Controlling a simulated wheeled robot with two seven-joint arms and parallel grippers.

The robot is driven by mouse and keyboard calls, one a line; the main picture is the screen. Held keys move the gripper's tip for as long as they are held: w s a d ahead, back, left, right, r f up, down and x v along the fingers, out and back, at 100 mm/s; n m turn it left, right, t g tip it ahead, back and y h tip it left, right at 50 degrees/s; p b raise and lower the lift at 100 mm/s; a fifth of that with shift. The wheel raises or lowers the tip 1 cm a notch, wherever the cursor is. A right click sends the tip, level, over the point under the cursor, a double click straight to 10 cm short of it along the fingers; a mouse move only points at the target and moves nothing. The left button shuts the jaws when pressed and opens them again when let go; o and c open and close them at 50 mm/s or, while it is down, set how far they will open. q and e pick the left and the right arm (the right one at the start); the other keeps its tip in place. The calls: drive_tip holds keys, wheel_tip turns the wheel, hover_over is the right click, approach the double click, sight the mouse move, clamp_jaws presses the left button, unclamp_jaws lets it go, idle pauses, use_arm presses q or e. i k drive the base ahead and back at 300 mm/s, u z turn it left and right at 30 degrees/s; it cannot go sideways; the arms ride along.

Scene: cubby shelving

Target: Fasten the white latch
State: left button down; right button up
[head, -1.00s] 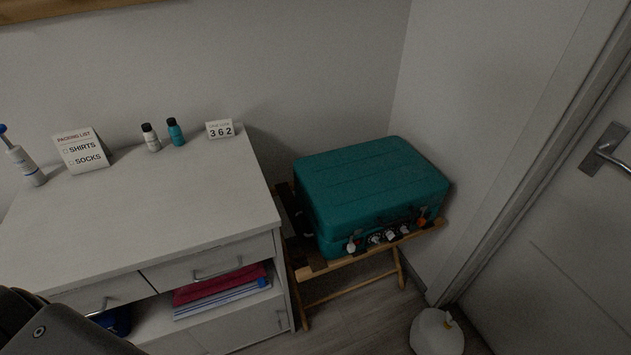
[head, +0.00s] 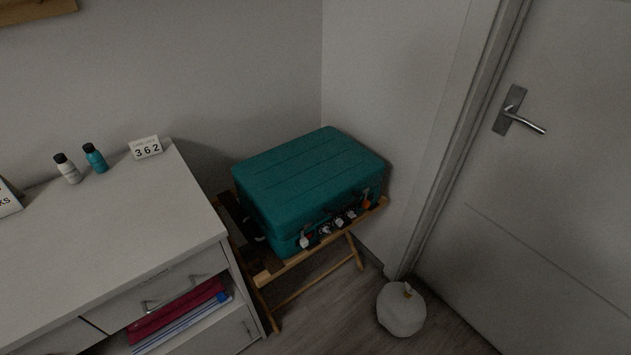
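A closed teal suitcase (head: 308,180) lies on a wooden folding rack in the middle of the head view. Along its front side are several small fittings. A white latch (head: 304,242) hangs at the left end of the front. An orange latch (head: 366,203) is at the right end. Small white and dark dials (head: 338,223) sit between them. Whether the white latch is fastened is too small to tell. Neither of my grippers shows in the head view.
The wooden rack (head: 318,290) stands between a white dresser (head: 120,240) and the wall. A white door with a metal handle (head: 520,122) is on the right. A round white object (head: 401,309) sits on the floor. A card reading 362 (head: 146,148) and two small bottles stand on the dresser.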

sight(304, 242)
drive_tip(key=u, duration=1.05)
drive_tip(key=k, duration=1)
drive_tip(key=z, duration=1.6)
drive_tip(key=i, duration=0.5)
drive_tip(key=z, duration=0.05)
